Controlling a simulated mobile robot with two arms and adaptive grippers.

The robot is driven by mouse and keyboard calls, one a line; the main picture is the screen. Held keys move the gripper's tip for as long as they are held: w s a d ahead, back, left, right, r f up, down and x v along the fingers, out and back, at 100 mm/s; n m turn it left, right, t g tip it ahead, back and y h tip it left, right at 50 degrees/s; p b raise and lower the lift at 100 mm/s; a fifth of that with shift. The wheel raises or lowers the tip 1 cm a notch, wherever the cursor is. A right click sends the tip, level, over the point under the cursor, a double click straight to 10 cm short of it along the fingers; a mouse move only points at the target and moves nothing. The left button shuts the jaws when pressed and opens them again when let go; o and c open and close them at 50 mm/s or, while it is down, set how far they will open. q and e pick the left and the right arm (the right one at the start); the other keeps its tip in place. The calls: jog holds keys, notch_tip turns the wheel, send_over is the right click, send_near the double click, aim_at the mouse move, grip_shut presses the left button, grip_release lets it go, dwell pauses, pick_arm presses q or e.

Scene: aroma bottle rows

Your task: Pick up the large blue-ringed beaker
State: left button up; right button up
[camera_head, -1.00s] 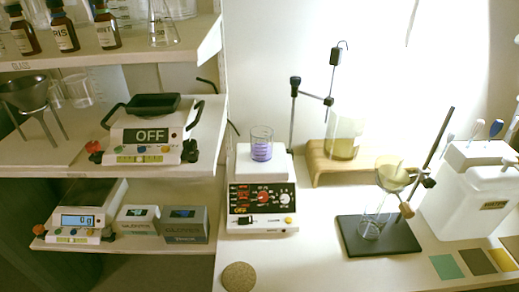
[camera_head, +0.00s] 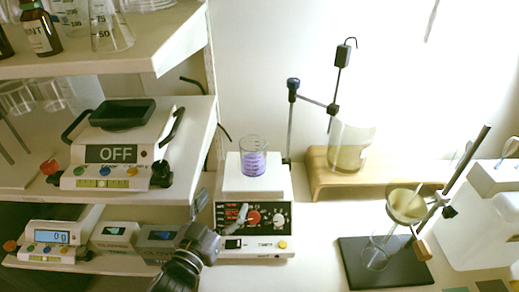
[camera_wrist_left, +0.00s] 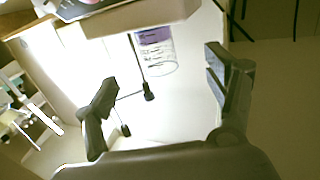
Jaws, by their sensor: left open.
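The blue-ringed beaker (camera_head: 253,163) is clear glass with blue-purple bands. It stands upright on the white top of a stirrer hot plate (camera_head: 257,236) in the head view. My left gripper (camera_head: 238,214) comes in from below, in front of the hot plate's control panel, lower than the beaker and apart from it. In the left wrist view the gripper (camera_wrist_left: 162,78) has its two fingers spread wide with nothing between them. The beaker (camera_wrist_left: 155,55) shows there beyond the fingers, appearing upside down. My right gripper is not in view.
A wooden stand (camera_head: 325,182) holding another beaker (camera_head: 350,148) is to the right. A metal rod stand (camera_head: 292,115) rises close behind the hot plate. A funnel stand (camera_head: 385,268) is further right. Shelves with a scale (camera_head: 115,150) border the left.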

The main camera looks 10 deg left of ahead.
pick_arm(q)
jog(key=p, duration=0.1)
send_near(247, 164)
jog(key=w, duration=0.1)
jog(key=shift+t, duration=0.3)
jog(key=w, duration=0.3)
jog(key=w+d, duration=0.1)
jog(key=w, duration=0.2)
jog(key=shift+w+d+f+p, duration=0.15)
jog(key=shift+f+p, duration=0.05)
jog(key=shift+p, duration=0.2)
jog(key=shift+w, duration=0.45)
jog(key=w, duration=0.1)
jog(key=w+d, duration=0.1)
jog(key=w, duration=0.3)
jog(key=shift+d+f+p, duration=0.15)
jog(key=shift+f+p, duration=0.15)
jog(key=shift+p, duration=0.1)
jog(key=shift+s, duration=0.1)
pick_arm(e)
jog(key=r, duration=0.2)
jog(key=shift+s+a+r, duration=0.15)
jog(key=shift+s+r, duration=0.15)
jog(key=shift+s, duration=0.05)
pick_arm(q)
jog(key=shift+c, duration=0.4)
jog(key=c, duration=1.3)
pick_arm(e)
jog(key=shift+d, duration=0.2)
